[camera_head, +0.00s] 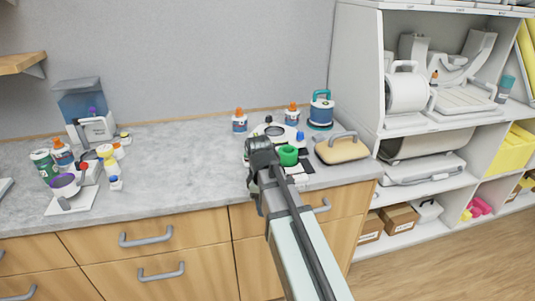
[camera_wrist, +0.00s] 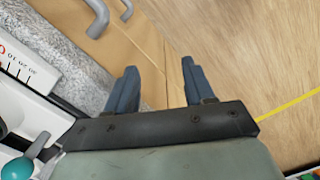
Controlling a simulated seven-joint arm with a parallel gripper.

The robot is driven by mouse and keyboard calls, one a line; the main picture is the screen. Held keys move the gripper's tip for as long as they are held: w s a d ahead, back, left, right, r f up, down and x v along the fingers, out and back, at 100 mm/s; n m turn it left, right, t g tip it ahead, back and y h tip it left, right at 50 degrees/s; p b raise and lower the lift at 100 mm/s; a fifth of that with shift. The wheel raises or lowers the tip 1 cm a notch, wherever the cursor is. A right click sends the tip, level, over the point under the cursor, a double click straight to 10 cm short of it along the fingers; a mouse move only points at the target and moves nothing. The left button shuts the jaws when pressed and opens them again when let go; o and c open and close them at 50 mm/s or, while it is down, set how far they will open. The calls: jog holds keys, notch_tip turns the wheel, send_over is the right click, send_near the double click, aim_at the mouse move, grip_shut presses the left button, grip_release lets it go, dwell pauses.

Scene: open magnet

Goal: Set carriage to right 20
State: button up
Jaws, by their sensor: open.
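A white device with dark parts (camera_head: 297,168) stands on the counter, partly hidden behind my gripper and arm in the head view. A green round part (camera_head: 288,155) shows on it. In the wrist view, a white scale plate (camera_wrist: 22,70) with printed numbers and tick marks lies at the upper left. A teal ball knob (camera_wrist: 17,168) on a grey rod is at the lower left. I cannot tell which part is the carriage or where it stands on the scale. My gripper (camera_wrist: 159,68) is open and empty, its fingers over the counter edge and floor.
A beige block with a grey handle (camera_head: 342,148) stands right of the device. Glue bottles (camera_head: 240,121) and a blue canister (camera_head: 321,111) stand behind it. Cups and bottles crowd the counter's left. Drawer handles (camera_head: 146,237) stick out in front. The middle counter (camera_head: 180,160) is clear.

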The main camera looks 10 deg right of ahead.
jog(key=w+d+r+n+t, duration=0.1)
jog(key=w+d+r+n, duration=0.1)
jog(key=w+r, duration=0.65)
jog(key=w+d+r+n+t, duration=0.2)
jog(key=w+r, duration=0.2)
jog(key=r, duration=0.9)
jog(key=x, duration=1.3)
jog(key=shift+s+a+f, duration=0.15)
jog(key=shift+s+f, duration=0.1)
jog(key=shift+s, duration=0.05)
jog(key=shift+c, duration=0.5)
grip_shut()
